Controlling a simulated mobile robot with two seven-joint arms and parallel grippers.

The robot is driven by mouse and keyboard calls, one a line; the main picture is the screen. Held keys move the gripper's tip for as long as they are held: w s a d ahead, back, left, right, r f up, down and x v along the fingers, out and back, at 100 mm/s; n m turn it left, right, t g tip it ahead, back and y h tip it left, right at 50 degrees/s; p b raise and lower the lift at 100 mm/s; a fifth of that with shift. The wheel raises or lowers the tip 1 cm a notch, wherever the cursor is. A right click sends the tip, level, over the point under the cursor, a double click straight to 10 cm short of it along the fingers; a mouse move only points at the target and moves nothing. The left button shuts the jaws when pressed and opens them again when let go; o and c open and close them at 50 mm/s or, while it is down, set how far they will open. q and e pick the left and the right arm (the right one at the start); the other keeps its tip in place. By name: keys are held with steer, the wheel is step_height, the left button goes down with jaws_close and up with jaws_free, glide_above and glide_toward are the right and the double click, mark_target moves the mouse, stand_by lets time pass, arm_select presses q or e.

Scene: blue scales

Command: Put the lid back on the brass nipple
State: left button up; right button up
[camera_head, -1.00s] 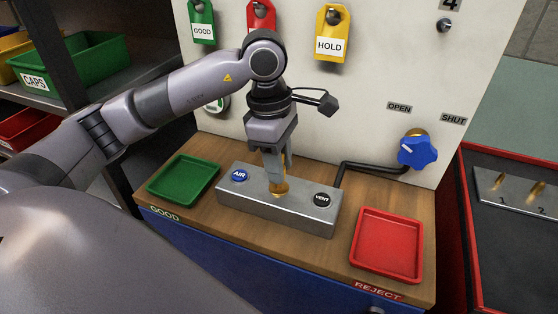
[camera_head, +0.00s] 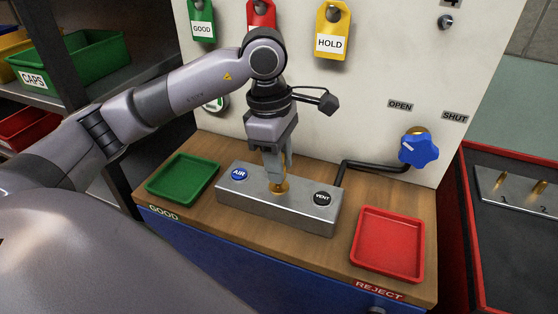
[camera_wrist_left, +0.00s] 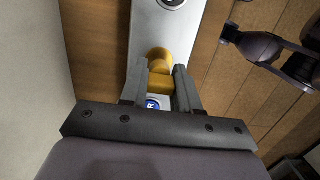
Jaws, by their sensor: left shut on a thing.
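The metal block (camera_head: 235,200) stands on the wooden bench top, with a blue AIR button (camera_head: 239,174) and a black VENT button (camera_head: 322,198). A brass piece, which I take for the nipple (camera_head: 279,188), is at the middle of the block. My left gripper (camera_head: 277,168) points down over it. In the left wrist view the fingers are shut on a yellow-brass piece (camera_wrist_left: 160,84), seemingly the lid. A rounded brass part (camera_wrist_left: 159,60) shows just beyond it. The fingers hide how the lid and nipple meet; I cannot tell whether it is seated. My right gripper is not in view.
A green GOOD tray (camera_head: 183,178) is left of the block and a red REJECT tray (camera_head: 388,244) right. Both look empty. A blue valve knob (camera_head: 418,149) and black pipe (camera_head: 370,167) are at the back right. Hanging tags (camera_head: 332,32) line the white panel.

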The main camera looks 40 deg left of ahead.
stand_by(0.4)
arm_select(q)
steer(key=o, duration=1.6)
steer(key=shift+c, duration=0.2)
steer(key=shift+r, duration=0.1)
steer(key=shift+r+p, duration=2.35)
steer(key=shift+r, duration=1.1)
jaws_close()
